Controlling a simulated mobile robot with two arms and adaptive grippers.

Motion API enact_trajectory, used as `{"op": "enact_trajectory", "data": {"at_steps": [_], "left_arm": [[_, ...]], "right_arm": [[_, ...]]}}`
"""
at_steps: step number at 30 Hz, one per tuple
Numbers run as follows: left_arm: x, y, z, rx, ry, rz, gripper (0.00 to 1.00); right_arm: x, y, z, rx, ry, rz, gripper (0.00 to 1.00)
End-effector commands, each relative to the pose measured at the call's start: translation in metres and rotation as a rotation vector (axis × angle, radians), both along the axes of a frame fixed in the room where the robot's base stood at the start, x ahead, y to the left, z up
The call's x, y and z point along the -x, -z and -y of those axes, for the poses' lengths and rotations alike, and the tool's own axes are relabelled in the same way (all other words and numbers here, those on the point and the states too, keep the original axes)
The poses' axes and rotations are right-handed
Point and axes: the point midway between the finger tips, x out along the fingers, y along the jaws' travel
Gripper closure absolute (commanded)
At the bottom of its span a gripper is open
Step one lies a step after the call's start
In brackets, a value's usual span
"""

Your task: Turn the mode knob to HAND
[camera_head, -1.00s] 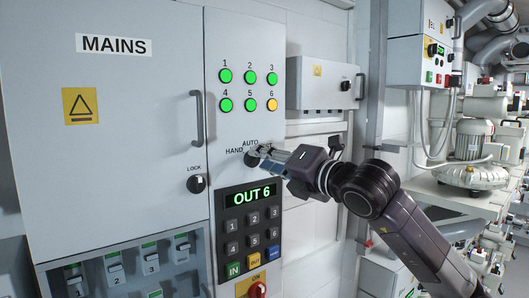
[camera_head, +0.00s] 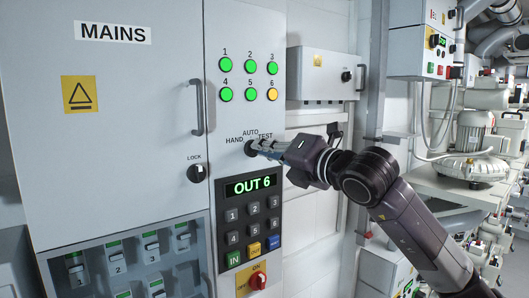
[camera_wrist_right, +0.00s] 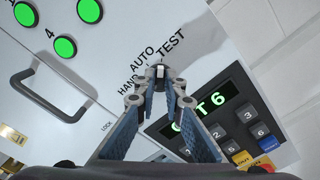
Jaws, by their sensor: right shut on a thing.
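The mode knob (camera_head: 250,148) is a small dark knob on the grey panel, with the labels HAND, AUTO and TEST above it, left to right. My right gripper (camera_head: 258,147) reaches in from the right, its fingertips at the knob. In the right wrist view, the two fingertips (camera_wrist_right: 161,88) are closed on either side of the knob (camera_wrist_right: 160,72), just below the word AUTO. The fingers hide much of the knob, so I cannot tell for sure where its pointer stands. My left gripper is not in view.
Below the knob is a keypad with a green OUT 6 display (camera_head: 250,186). Above it are round lamps, several green and one yellow (camera_head: 272,94). To the left are a door handle (camera_head: 197,100) and a LOCK knob (camera_head: 196,173). A wall box (camera_head: 322,72) stands right of the panel.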

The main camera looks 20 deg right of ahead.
Motion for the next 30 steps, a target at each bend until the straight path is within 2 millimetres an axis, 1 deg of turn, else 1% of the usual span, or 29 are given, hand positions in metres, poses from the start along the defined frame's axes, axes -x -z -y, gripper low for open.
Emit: {"op": "enact_trajectory", "data": {"at_steps": [1,8,15,30], "left_arm": [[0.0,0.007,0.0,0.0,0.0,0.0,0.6],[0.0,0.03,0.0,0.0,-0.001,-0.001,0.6],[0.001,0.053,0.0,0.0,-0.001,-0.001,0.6],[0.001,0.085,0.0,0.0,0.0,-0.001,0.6]], "right_arm": [[0.0,0.004,0.0,0.019,0.0,0.007,1.0],[0.001,0.004,-0.002,0.17,-0.002,0.063,1.0],[0.001,0.003,-0.003,0.383,0.0,0.139,1.0],[0.002,0.001,-0.007,0.831,-0.002,0.301,1.0]]}}
